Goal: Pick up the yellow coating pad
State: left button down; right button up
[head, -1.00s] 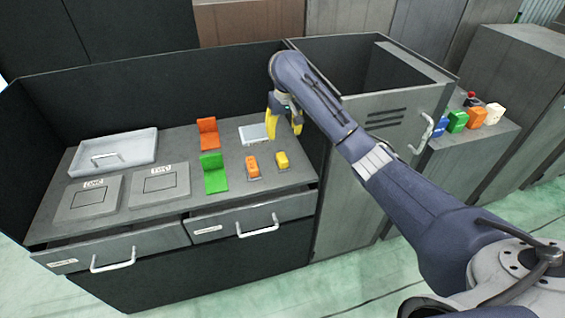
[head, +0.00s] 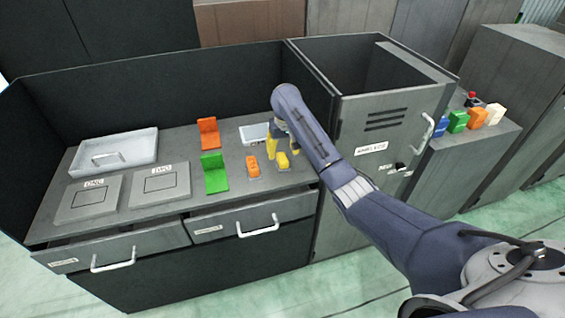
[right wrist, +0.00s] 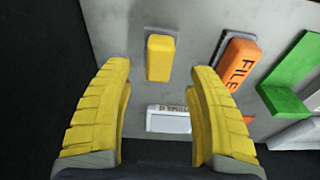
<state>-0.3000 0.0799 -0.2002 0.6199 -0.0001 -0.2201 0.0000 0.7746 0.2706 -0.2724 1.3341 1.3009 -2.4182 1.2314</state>
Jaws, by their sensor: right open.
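The yellow coating pad (head: 282,161) lies on the grey bench top near its right end, beside the orange file block (head: 253,167). My right gripper (head: 284,148) is open and empty, with its yellow fingers close above and behind the pad. In the right wrist view the pad (right wrist: 160,57) sits on a grey base, seen between and slightly beyond the two fingertips (right wrist: 160,68). No finger visibly touches it. The orange file block (right wrist: 239,66) shows to its right. My left gripper is not in view.
A green bracket (head: 215,178) and an orange bracket (head: 208,136) stand left of the pad. A white-framed plate (head: 253,132) lies behind it. A grey tray (head: 118,150) and two labelled square plates are further left. A tall cabinet (head: 395,125) stands close on the right.

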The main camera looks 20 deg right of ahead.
aim_at(283, 157)
jog(key=shift+w+d+f, duration=0.1)
jog(key=shift+w+f, duration=0.1)
jog(key=shift+f, duration=1.1)
jog(key=shift+w+d+f, duration=0.1)
jog(key=shift+w+f, duration=0.05)
jog(key=shift+f, duration=1.15)
jog(key=shift+c, duration=0.4)
jog(key=shift+a, duration=0.1)
grip_shut()
